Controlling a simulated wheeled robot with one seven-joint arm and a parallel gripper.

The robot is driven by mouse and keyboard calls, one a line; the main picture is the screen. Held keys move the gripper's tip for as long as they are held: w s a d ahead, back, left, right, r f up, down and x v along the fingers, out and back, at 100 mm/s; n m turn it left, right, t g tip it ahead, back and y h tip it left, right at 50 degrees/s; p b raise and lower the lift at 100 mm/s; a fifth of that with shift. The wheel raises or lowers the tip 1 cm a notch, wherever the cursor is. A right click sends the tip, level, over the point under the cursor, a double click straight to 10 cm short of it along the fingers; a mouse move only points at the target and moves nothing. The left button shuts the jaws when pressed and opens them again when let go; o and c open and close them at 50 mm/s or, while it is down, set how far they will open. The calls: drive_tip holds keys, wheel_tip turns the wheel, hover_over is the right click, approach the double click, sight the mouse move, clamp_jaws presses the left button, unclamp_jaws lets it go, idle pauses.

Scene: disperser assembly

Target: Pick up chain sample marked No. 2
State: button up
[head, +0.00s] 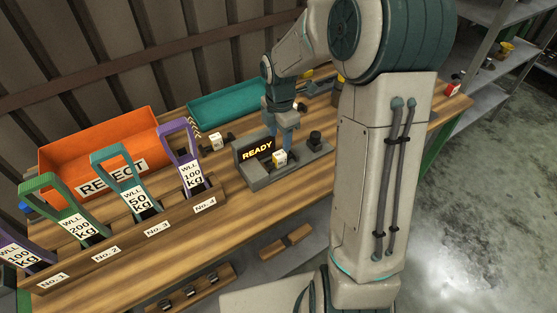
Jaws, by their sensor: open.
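On the wooden bench, a rack (130,245) carries plates No. 1 to No. 4 along its front. Behind the No. 2 plate (105,254) stands a green handle (41,183) with a white WLL 200 kg tag (79,227); its lower end is hidden in the rack. Purple, teal and purple handles stand behind the other plates. I cannot make out chain links. My gripper (284,143) is open and points down at the grey READY fixture (262,177), well to the right of the green handle. A small white and yellow block (280,158) sits just below the fingers, with no visible grip on it.
An orange REJECT tray (75,150) stands behind the rack, and a teal tray (215,108) behind the fixture. A small white block (217,143) lies between rack and fixture. Low wooden holders (190,290) sit below the bench front. Metal shelves (490,65) stand at right.

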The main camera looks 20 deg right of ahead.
sight(280, 154)
wheel_tip(280, 154, down, 7)
drive_tip(key=shift+f, duration=0.2)
clamp_jaws()
idle(0.3)
